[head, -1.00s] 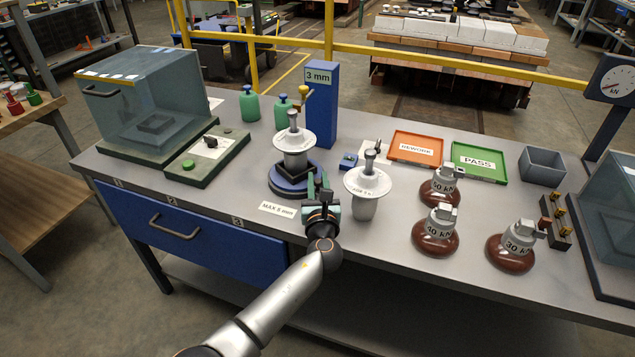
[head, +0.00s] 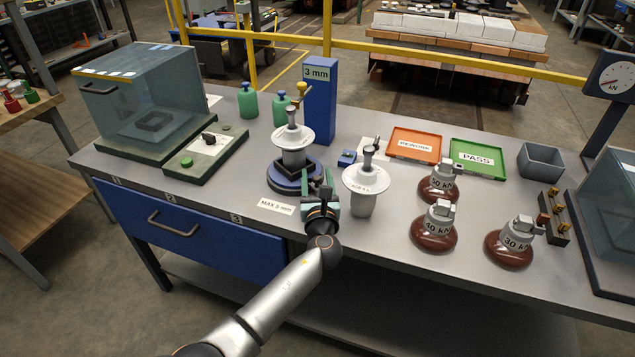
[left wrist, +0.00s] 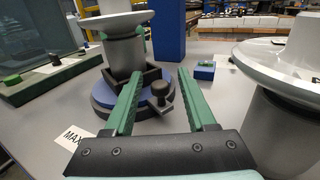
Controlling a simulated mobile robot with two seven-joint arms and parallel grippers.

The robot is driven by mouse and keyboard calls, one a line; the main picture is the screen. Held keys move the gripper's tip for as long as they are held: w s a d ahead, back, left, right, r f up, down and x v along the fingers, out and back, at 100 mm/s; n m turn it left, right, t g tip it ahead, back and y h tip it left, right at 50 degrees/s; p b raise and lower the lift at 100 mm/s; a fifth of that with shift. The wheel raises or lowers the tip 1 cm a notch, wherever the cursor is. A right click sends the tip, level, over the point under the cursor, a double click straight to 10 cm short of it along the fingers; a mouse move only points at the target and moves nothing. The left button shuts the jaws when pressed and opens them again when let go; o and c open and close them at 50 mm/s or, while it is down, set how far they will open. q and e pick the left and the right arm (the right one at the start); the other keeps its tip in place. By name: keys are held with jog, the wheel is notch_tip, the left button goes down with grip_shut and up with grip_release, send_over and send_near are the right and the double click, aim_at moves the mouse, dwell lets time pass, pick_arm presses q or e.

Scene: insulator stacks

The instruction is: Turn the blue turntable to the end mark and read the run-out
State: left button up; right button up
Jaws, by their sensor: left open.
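The blue turntable (head: 281,185) stands on the bench, with a grey and white insulator (head: 293,158) upright in a dark square holder on it. My left gripper (head: 320,183) is at the turntable's front right edge. In the left wrist view its two green fingers (left wrist: 162,88) are open, one on each side of a black knob (left wrist: 161,92) at the turntable's rim. I cannot tell whether they touch it. A blue post (head: 320,105) behind the turntable shows "3 mm". I cannot make out an end mark. My right gripper is out of view.
A second insulator (head: 365,185) stands close right of my left gripper. A "MAX 5 mm" label (head: 276,207) lies in front. Green bottles (head: 248,102) stand behind. REWORK (head: 414,145) and PASS (head: 478,159) trays and several brown-based weights (head: 434,231) are to the right.

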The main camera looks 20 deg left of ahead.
pick_arm(q)
jog(key=p+v, duration=0.1)
jog(key=v, duration=1.1)
jog(key=shift+s+d, duration=0.1)
jog(key=shift+s, duration=0.15)
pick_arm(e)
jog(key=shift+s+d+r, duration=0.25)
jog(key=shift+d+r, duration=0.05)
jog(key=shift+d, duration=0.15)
